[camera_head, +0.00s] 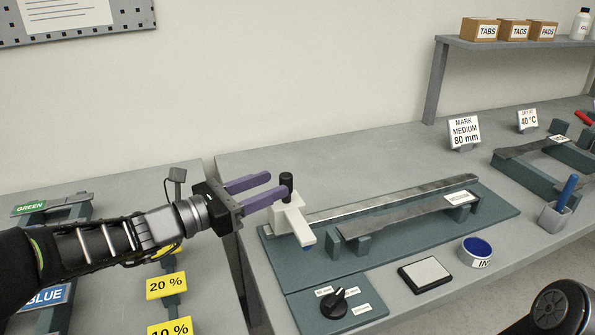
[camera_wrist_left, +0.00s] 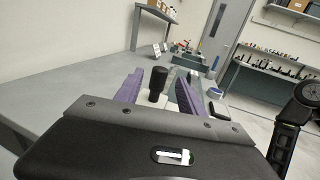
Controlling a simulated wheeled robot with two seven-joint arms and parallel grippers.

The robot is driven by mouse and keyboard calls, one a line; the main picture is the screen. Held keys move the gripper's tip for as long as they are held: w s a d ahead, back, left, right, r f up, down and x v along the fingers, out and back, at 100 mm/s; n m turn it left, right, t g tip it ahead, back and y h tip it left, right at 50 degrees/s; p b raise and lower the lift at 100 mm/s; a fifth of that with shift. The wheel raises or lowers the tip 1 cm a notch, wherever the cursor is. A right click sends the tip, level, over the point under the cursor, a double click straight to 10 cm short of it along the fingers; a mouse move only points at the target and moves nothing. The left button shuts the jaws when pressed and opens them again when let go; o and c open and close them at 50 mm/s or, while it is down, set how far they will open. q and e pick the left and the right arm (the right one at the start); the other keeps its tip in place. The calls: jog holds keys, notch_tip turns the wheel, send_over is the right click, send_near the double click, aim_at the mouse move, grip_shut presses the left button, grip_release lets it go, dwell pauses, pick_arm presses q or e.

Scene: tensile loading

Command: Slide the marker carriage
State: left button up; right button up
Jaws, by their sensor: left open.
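The marker carriage (camera_head: 291,217) is a white block with an upright black knob (camera_head: 287,181), at the left end of a long metal rail (camera_head: 390,200). The knob also shows in the left wrist view (camera_wrist_left: 157,86), lined up between the fingers. My left gripper (camera_head: 278,184) has purple fingers and is open, with its tips at the knob. I cannot tell whether a finger touches the knob. My right gripper is not in view.
A dial (camera_head: 334,303), a dark-framed pad (camera_head: 425,274) and a blue tape roll (camera_head: 477,251) are along the front edge. A sign reading "MARK MEDIUM 80 mm" (camera_head: 464,131) stands behind. The rail right of the carriage looks clear.

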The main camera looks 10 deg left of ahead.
pick_arm(q)
jog(key=shift+w, duration=0.1)
send_over(298, 196)
jog(key=shift+w, duration=0.1)
dwell(0.4)
jog(key=shift+c, duration=0.6)
grip_shut()
dwell(0.7)
